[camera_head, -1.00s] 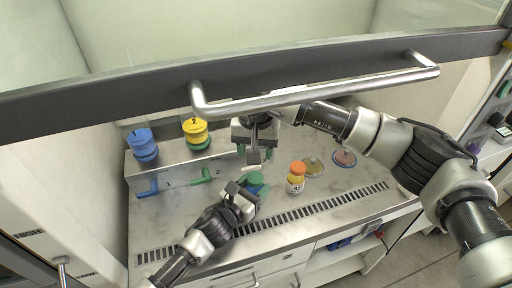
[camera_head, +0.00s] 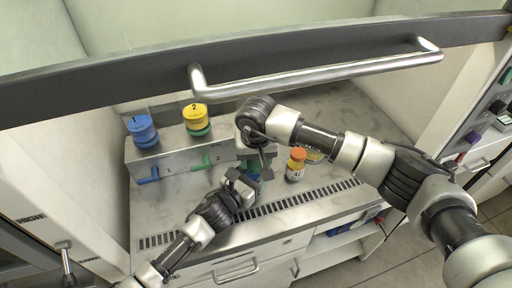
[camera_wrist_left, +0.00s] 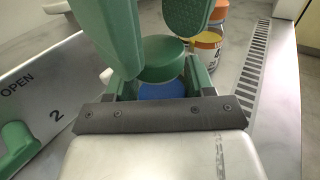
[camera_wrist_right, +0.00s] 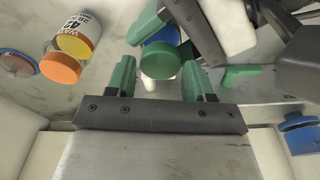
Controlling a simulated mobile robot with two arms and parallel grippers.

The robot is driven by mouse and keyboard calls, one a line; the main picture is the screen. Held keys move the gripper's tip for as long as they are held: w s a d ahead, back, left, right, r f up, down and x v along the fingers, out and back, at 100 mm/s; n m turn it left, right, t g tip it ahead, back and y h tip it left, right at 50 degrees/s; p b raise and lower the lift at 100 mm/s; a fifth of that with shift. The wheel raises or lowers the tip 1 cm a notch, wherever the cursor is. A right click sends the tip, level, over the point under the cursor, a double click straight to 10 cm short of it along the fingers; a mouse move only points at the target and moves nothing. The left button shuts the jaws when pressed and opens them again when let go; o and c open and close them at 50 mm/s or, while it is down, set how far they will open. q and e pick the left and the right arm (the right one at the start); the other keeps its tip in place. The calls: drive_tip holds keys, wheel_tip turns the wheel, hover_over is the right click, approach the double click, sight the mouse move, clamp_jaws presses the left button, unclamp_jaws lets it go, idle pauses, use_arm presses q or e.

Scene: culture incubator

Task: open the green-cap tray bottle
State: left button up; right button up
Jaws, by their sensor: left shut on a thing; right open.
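The green-cap bottle has a blue body (camera_wrist_left: 165,90) and a round green cap (camera_wrist_left: 162,57). My left gripper (camera_head: 243,182) is shut on the bottle's body and holds it at the front of the steel work surface. In the right wrist view, the cap (camera_wrist_right: 160,61) lies ahead of my right gripper (camera_wrist_right: 156,80), roughly between its two open green fingers. The right fingers also show close around the cap in the left wrist view. I cannot tell whether they touch it. In the head view my right arm hides most of the cap.
An orange-capped bottle (camera_head: 296,165) stands just right of the grippers. The raised door handle (camera_head: 320,79) crosses above my arms.

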drive_tip(key=shift+f, duration=0.55)
drive_tip(key=c, duration=0.7)
drive_tip(key=shift+r, duration=0.25)
drive_tip(key=shift+r, duration=0.85)
